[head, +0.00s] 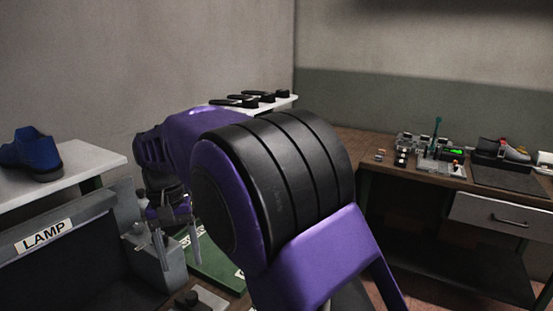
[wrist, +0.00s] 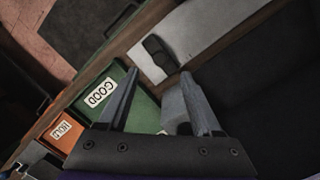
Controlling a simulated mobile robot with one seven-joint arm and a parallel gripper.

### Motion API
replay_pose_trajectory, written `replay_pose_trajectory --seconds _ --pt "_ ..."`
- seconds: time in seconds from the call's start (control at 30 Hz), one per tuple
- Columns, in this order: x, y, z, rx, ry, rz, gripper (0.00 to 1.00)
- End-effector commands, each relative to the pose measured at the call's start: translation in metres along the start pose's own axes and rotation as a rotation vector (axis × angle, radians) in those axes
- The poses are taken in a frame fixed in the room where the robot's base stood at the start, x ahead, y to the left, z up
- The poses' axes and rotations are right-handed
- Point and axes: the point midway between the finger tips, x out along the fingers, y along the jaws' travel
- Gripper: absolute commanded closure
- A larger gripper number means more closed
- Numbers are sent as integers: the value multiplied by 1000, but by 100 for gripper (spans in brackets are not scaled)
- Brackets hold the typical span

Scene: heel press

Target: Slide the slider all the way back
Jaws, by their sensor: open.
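My gripper (head: 178,258) points down beside the right end of a grey box with a LAMP label (head: 44,236). In the wrist view its two fingers (wrist: 160,75) are apart. A grey block (wrist: 173,108) shows between them, close to the right finger; I cannot tell whether they touch. A black knob (wrist: 160,57) sits on a pale plate (wrist: 190,35) beyond the fingertips. The knob also shows at the bottom of the head view (head: 187,298). No part is marked as the slider, so I cannot tell which one it is.
A green tray labelled GOOD (wrist: 97,92) and an orange tray (wrist: 62,130) lie left of the fingers in the wrist view. A blue shoe (head: 31,154) stands on a white shelf (head: 85,160).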

Motion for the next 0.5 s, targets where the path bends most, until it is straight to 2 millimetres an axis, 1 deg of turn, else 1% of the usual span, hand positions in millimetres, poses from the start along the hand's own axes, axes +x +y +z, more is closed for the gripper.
replay_pose_trajectory --seconds 0.03,0.07,0.17,0.3,0.5 --pt "-50 4 3 3 100 -52 34" --pt "-47 4 2 3 103 -53 34" --pt "-28 3 0 2 104 -53 34" --pt "6 1 -3 1 97 -50 34" --pt "50 -2 -7 0 99 -49 34"
